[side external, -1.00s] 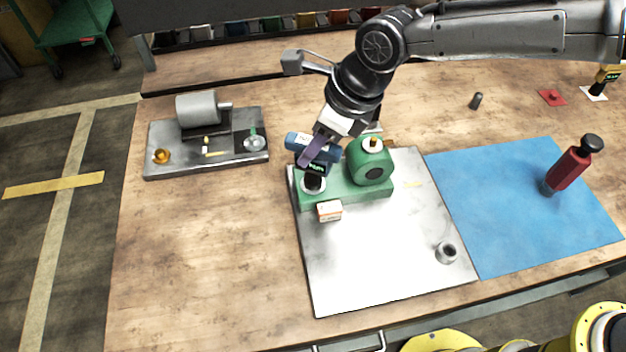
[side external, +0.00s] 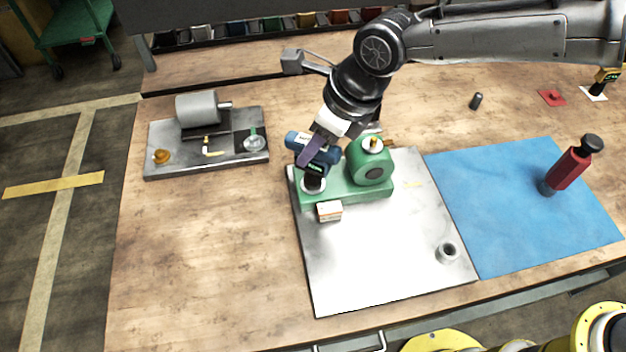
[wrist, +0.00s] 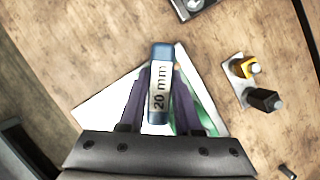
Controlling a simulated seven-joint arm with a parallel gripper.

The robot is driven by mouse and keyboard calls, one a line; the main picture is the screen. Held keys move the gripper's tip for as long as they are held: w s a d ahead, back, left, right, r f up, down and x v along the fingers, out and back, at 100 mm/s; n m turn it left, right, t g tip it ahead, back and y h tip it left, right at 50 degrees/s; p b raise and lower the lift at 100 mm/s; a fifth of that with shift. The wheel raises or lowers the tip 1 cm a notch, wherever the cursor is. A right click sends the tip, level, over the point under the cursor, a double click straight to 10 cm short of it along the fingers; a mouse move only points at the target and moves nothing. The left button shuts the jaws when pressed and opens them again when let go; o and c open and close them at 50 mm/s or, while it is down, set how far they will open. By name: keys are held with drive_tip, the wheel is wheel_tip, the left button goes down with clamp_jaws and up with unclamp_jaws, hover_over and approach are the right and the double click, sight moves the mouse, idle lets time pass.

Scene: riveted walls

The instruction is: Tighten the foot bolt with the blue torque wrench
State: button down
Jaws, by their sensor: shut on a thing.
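The blue torque wrench (side external: 299,141) is held above the left end of the green bracket (side external: 345,190). My gripper (side external: 313,156) is shut on it. In the wrist view its blue body (wrist: 161,52), labelled "20 mm", lies between the purple fingers of my gripper (wrist: 160,95). The wrench's dark lower end (side external: 313,180) reaches down to a round silver seat on the bracket's foot. The foot bolt is hidden under it, so I cannot tell how far the wrench is seated. The bracket stands on a pale metal plate (side external: 385,265).
A small orange-and-white box (side external: 329,211) sits just in front of the bracket. A metal ring (side external: 447,252) lies on the plate. A red tool (side external: 568,168) stands on the blue mat (side external: 500,215). A motor on a grey tray (side external: 160,140) is at the left. The front left tabletop is clear.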

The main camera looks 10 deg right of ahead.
drive_tip(key=shift+d+f, duration=0.1)
drive_tip(key=shift+f, duration=0.05)
drive_tip(key=shift+r, duration=1.7)
drive_tip(key=shift+r, duration=2.05)
drive_tip(key=n+g, duration=0.1)
drive_tip(key=n, duration=0.1)
drive_tip(key=n+g, duration=0.1)
drive_tip(key=n, duration=0.2)
drive_tip(key=shift+w+y, duration=0.1)
drive_tip(key=shift+y, duration=0.3)
drive_tip(key=shift+n, duration=0.5)
